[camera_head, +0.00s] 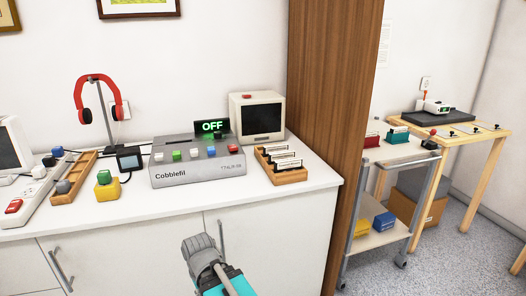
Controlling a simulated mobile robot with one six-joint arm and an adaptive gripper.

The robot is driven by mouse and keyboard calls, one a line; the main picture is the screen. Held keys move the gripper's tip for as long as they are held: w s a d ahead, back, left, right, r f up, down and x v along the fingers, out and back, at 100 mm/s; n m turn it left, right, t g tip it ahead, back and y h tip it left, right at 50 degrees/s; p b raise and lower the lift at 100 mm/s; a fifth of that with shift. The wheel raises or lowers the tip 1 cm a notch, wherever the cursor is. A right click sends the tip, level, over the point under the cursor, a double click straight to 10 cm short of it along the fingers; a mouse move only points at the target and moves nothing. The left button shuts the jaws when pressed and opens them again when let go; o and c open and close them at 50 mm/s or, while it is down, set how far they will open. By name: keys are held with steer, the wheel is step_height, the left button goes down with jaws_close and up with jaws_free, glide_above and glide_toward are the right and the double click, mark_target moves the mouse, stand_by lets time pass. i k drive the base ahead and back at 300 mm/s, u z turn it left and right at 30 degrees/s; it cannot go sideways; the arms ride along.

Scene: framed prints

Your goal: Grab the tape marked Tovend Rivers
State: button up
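A small wooden rack (289,177) stands on the white counter, right of the Cobblefil machine. Several upright black tapes with white labels (287,163) sit in it. The label writing is too small to read, so I cannot tell which one is marked Tovend Rivers. My gripper (198,243) is at the bottom centre, a grey end on a teal arm, in front of the cabinet doors. It is apart from the rack, below and to its left. Its fingers cannot be made out clearly, and no held thing shows.
The Cobblefil machine (197,165) with coloured buttons and an OFF display (212,127) stands left of the rack. A small monitor (257,118) is behind it. A brown wooden panel (333,90) bounds the counter's right side. A trolley (393,151) stands beyond. Bare counter lies before the machine.

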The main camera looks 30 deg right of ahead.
mark_target(281, 165)
steer(key=u, duration=0.65)
steer(key=k, duration=1.1)
steer(key=z, duration=1.1)
steer(key=i, duration=0.65)
steer(key=z, duration=0.1)
